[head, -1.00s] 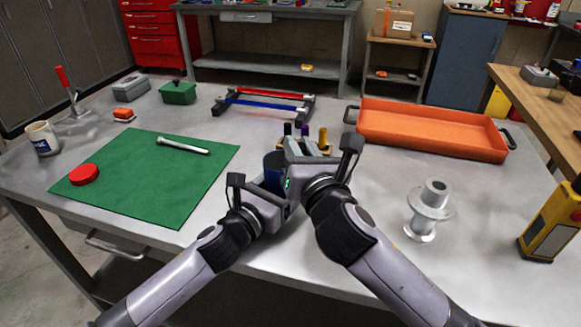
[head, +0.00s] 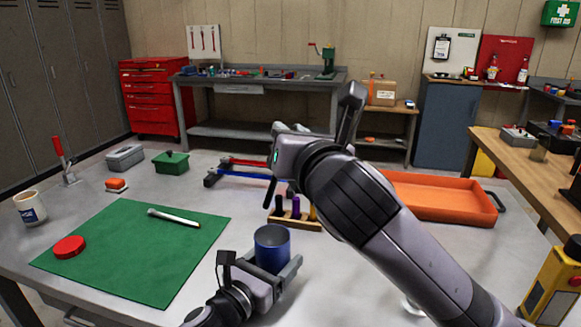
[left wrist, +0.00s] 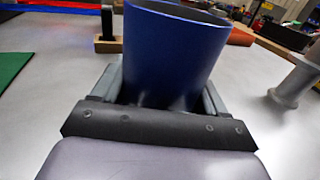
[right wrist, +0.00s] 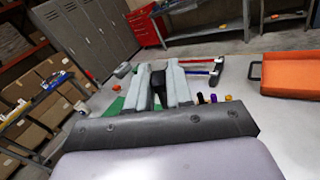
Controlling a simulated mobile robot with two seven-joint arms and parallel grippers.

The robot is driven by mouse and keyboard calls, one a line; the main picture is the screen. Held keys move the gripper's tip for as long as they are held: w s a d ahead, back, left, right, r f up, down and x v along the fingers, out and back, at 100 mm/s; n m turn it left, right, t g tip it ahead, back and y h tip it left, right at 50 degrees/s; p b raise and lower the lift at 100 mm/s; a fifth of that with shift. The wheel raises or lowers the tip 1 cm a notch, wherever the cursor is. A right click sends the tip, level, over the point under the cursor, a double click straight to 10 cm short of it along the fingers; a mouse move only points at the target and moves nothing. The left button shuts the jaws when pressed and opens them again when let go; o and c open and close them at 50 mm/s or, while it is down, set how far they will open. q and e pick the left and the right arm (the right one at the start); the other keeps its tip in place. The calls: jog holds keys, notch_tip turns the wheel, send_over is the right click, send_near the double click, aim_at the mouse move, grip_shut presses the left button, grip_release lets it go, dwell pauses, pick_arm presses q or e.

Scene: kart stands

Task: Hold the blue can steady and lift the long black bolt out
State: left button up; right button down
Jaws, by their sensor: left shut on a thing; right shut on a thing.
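The blue can (head: 272,250) stands upright on the grey bench, its open rim showing. My left gripper (head: 278,274) is shut on it, with a finger on each side; the can (left wrist: 170,50) fills the middle of the left wrist view. My right gripper (head: 288,130) is raised above and beyond the can. It is shut on the long black bolt, whose dark top (right wrist: 158,84) shows between the fingers in the right wrist view. In the head view a dark shaft (head: 269,192) hangs below this gripper, clear of the can; its upper part is hidden behind the gripper.
A wooden block (head: 296,224) with black, purple and yellow pegs stands just behind the can. A green mat (head: 125,250) with a silver bolt (head: 173,216) and a red disc (head: 69,246) lies left.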

jog(key=shift+r, duration=0.9)
pick_arm(q)
jog(key=o, duration=1.1)
jog(key=shift+a, duration=0.1)
